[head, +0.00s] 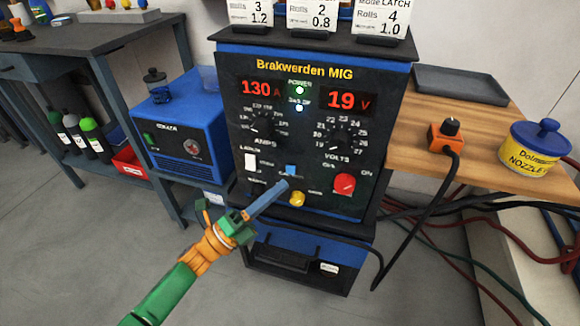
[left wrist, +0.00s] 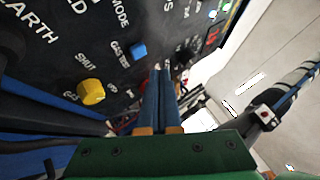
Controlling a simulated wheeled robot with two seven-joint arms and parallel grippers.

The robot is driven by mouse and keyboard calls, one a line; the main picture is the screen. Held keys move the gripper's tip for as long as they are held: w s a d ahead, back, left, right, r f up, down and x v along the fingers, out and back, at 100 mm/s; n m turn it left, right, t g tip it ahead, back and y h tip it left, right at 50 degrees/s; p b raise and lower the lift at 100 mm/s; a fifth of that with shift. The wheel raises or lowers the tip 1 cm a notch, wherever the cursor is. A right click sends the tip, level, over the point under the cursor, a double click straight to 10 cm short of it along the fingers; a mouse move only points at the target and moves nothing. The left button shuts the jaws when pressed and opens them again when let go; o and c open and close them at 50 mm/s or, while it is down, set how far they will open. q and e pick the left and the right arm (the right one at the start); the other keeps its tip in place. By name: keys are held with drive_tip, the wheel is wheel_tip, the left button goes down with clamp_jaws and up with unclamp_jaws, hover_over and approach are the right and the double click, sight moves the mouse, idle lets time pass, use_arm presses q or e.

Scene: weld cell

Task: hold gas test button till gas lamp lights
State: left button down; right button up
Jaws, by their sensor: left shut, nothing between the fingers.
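The blue button (head: 291,170) is on the lower part of the Brakwerden MIG panel (head: 240,150). It also shows in the left wrist view (left wrist: 138,50), beside the label "GAS TEST". My left gripper (head: 283,186) is shut and empty, its tips just below the button in the head view. In the left wrist view its fingertips (left wrist: 160,68) are beside the button, apparently apart from it. Under the green POWER lamp (head: 299,90), a second lamp (head: 299,107) looks pale bluish-white; its label is too small to read surely. My right gripper is not in view.
A wooden shelf at the right holds an orange box (head: 446,135) with a black cable and a yellow nozzle tin (head: 535,150).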

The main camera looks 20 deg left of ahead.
use_arm(q)
drive_tip(key=s+p, duration=0.1)
drive_tip(key=s, duration=0.2)
drive_tip(key=shift+s, duration=0.15)
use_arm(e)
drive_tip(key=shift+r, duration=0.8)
